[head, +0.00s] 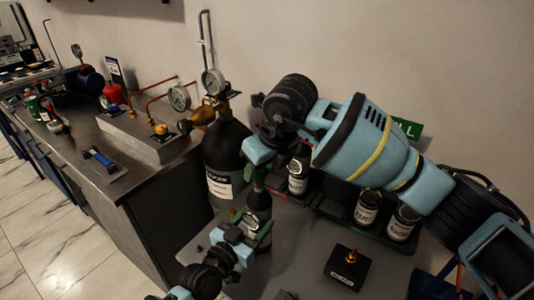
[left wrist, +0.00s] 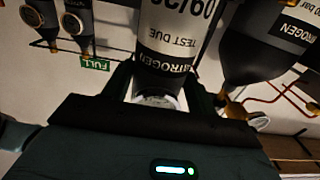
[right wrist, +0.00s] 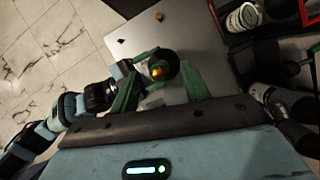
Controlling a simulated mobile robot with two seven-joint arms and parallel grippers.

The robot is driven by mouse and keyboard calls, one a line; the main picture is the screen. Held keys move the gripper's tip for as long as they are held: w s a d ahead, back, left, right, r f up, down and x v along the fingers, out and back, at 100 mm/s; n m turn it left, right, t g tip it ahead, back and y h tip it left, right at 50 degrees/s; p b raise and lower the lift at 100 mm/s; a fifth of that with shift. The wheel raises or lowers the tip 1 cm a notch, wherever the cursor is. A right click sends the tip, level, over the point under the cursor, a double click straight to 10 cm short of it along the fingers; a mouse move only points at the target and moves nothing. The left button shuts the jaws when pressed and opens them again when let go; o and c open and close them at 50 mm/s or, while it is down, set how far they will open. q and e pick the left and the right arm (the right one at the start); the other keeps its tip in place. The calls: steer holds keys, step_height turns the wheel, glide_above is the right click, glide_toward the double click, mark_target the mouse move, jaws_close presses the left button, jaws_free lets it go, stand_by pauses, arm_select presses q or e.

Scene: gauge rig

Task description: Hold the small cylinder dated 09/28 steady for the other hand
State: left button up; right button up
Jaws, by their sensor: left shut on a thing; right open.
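The small dark cylinder (head: 258,205) with a pale label stands upright above the grey table at the front. In the right wrist view the cylinder's brass top (right wrist: 157,70) lies between my right gripper's green fingers (right wrist: 160,82); contact cannot be told.
A large black cylinder (head: 224,158) with gauges stands close behind. Labelled small cylinders (head: 298,180) (head: 367,208) (head: 402,222) stand in racks at the back. A black block with a brass fitting (head: 346,268) sits to the right. A green sign (head: 407,128) is on the wall.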

steer(key=shift+x, duration=1.15)
steer(key=shift+c, duration=0.2)
jaws_close()
